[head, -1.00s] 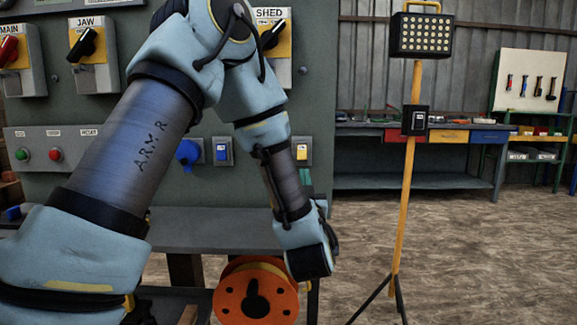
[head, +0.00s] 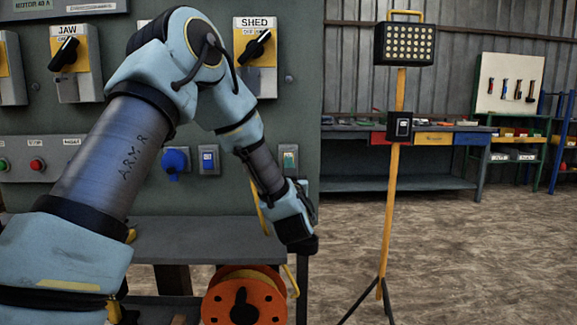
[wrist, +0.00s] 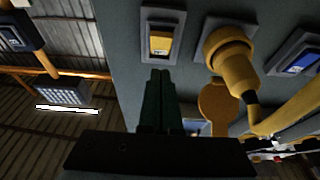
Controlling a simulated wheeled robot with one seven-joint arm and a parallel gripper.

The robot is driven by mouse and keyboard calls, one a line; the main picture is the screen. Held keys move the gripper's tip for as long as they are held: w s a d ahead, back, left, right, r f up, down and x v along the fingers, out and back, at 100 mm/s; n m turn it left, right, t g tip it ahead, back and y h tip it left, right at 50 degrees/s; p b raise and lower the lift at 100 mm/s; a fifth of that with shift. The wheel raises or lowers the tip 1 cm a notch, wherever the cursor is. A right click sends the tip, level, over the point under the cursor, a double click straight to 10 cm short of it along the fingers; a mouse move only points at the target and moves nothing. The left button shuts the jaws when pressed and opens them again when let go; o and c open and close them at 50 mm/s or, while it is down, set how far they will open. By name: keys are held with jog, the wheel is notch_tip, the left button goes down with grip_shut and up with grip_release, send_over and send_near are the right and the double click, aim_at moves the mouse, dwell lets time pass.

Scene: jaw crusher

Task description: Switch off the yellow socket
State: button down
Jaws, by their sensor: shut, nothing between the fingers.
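The yellow switch (wrist: 160,43) is a rocker in a grey frame on the grey panel, seen in the wrist view. A yellow plug (wrist: 229,56) sits in the socket beside it, with a yellow cable running off. My gripper (wrist: 164,72) is shut and empty, its dark green fingers together and their tips just below the switch in this view. I cannot tell whether they touch it. Which way the rocker is set is unclear.
A blue switch (head: 208,159) and blue plug (head: 174,160) are left of my gripper on the panel. The SHED knob (head: 256,46) is above. An orange cable reel (head: 243,298) stands below. A floodlight stand (head: 392,190) is to the right, with open floor around it.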

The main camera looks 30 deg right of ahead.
jog(key=shift+w+d+f, duration=0.3)
jog(key=shift+w+f, duration=0.15)
jog(key=shift+w, duration=0.2)
jog(key=shift+w+d+f, duration=0.3)
jog(key=shift+w+f, duration=0.15)
jog(key=shift+w, duration=0.2)
